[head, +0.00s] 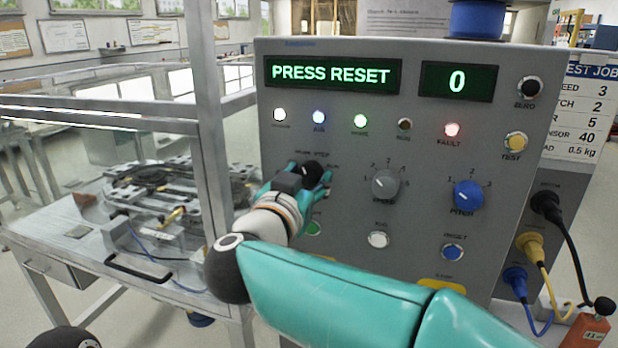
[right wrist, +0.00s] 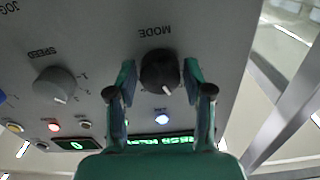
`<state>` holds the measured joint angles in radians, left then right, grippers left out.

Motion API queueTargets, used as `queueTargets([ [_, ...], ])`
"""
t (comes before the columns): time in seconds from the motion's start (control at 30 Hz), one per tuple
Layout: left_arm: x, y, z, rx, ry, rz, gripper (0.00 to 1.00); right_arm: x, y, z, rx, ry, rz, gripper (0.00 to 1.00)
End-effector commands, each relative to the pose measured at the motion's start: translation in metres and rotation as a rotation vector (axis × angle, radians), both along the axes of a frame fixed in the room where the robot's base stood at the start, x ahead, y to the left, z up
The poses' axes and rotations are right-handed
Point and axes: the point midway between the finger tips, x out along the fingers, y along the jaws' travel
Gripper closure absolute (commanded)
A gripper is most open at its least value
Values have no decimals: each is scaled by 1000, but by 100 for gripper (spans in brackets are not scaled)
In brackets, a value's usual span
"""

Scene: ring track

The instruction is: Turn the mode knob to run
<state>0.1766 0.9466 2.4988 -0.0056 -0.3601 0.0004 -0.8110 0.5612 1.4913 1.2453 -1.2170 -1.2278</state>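The black mode knob (head: 313,173) sits at the left of the grey control panel (head: 330,118), under the row of lamps. It also shows in the right wrist view (right wrist: 158,68) under the upside-down word MODE, with a small white pointer mark on its lower edge there. My right gripper (head: 308,182) is at the knob. In the right wrist view its two fingers (right wrist: 160,77) stand on either side of the knob, with a visible gap on each side. The small position labels around the knob are partly hidden and hard to read. My left gripper is out of view.
The display (head: 332,74) reads PRESS RESET and the counter (head: 457,82) reads 0. The red fault lamp (head: 452,130) is lit; the run lamp (head: 404,124) is dark. A grey speed knob (head: 385,184) and blue pitch knob (head: 467,195) are to the right. A guard frame post (head: 207,110) stands left.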

Motion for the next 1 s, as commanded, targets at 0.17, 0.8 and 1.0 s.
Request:
queueTargets([
  [0.17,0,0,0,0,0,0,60,0,0,0,0,0,0,84],
  [0.8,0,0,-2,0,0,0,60,0,-1,0,162,-52,-2,92],
  [1.0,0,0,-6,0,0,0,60,-1,-1,-1,322,-105,-2,92],
])
